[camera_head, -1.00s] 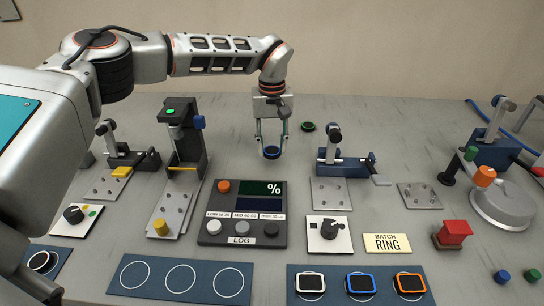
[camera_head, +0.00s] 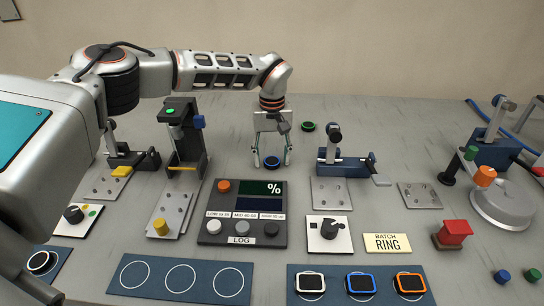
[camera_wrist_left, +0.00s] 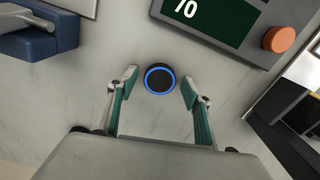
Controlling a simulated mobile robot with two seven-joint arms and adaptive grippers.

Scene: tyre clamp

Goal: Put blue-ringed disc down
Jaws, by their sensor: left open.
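The blue-ringed disc (camera_head: 271,162) is a small dark puck with a blue ring on top. It lies on the grey bench just behind the percent display box. My left gripper (camera_head: 271,164) is above and around it with the fingers spread. In the left wrist view the disc (camera_wrist_left: 160,79) sits between and slightly beyond the fingertips of my left gripper (camera_wrist_left: 159,82), with a clear gap on both sides. My right gripper is not in view.
The display box (camera_head: 241,213) stands just in front of the disc. A green-ringed disc (camera_head: 308,127) lies behind and to the right. A blue clamp (camera_head: 345,162) stands to the right and a dark tall press (camera_head: 183,140) to the left. Bare bench lies around the disc.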

